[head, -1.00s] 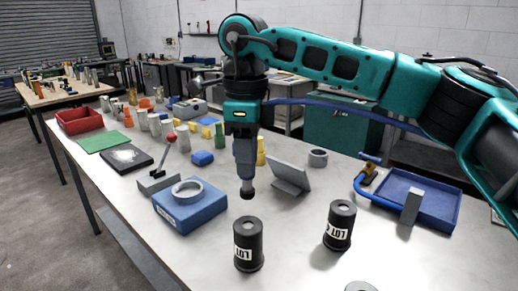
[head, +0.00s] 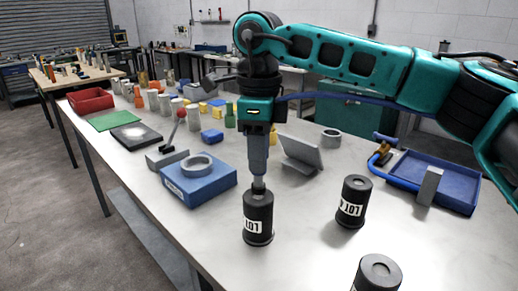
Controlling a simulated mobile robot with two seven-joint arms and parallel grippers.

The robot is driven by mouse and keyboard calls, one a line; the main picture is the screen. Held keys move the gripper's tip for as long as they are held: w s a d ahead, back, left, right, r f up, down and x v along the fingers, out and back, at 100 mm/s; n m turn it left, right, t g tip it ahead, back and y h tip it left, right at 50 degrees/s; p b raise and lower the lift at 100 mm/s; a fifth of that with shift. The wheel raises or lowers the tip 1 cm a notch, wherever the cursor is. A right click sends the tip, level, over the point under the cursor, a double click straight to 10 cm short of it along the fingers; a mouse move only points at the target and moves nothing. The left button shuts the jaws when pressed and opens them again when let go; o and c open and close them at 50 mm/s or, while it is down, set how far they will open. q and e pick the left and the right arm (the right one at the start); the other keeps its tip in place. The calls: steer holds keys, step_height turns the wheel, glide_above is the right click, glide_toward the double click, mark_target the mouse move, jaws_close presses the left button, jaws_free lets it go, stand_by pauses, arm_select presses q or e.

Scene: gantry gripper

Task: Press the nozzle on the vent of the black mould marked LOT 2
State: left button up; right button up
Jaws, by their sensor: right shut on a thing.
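Several black cylindrical things are in the head view: one black mould (head: 258,226) stands front centre, a second mould (head: 353,206) to its right, and a third mould (head: 377,275) is cut off at the bottom edge. The first two carry white labels that seem to read LOT; I cannot make out a number. The third shows no label. My right gripper (head: 257,146) points down, shut on the grey nozzle (head: 258,168). The nozzle tip is over the front centre mould's top and seems to meet it; the vent is hidden. My left gripper is out of view.
A blue block with a grey ring (head: 202,186) stands close left, with a red-knobbed lever (head: 172,152) behind it. A tilted grey panel (head: 301,152) is behind right. A blue tray (head: 455,197) and blue hose lie at right. The table is clear between the moulds.

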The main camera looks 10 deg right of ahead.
stand_by(0.5)
steer(key=shift+f+b, duration=0.3)
steer(key=shift+f, duration=0.15)
stand_by(0.5)
stand_by(1.0)
steer(key=shift+r+p, duration=2.95)
steer(key=shift+r, duration=0.6)
steer(key=shift+f, duration=0.15)
